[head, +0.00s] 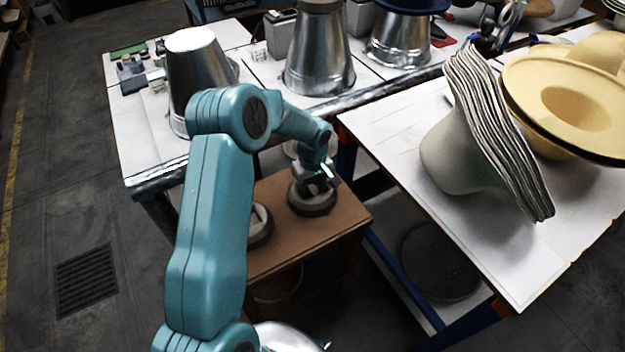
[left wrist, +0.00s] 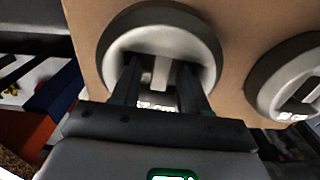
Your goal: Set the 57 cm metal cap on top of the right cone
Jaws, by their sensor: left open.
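Two round grey metal caps rest on a brown box top: one under my left gripper (head: 328,178), the cap (head: 312,202), and another cap (head: 262,228) nearer and to the left. In the left wrist view, my open left gripper (left wrist: 158,72) has a finger on each side of the upright grip bar of one cap (left wrist: 118,42); I cannot tell whether they touch it. The other cap (left wrist: 268,75) is at the right. The right cone (head: 400,42) is metal and stands at the back, with a dark blue piece on top. My right gripper is not in view.
A left cone (head: 195,75) and middle cone (head: 318,60) stand on the white table (head: 140,150). Stacked grey hats (head: 475,140) and yellow hats (head: 570,105) lie on the right table (head: 500,255). The brown box (head: 300,235) sits between the tables.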

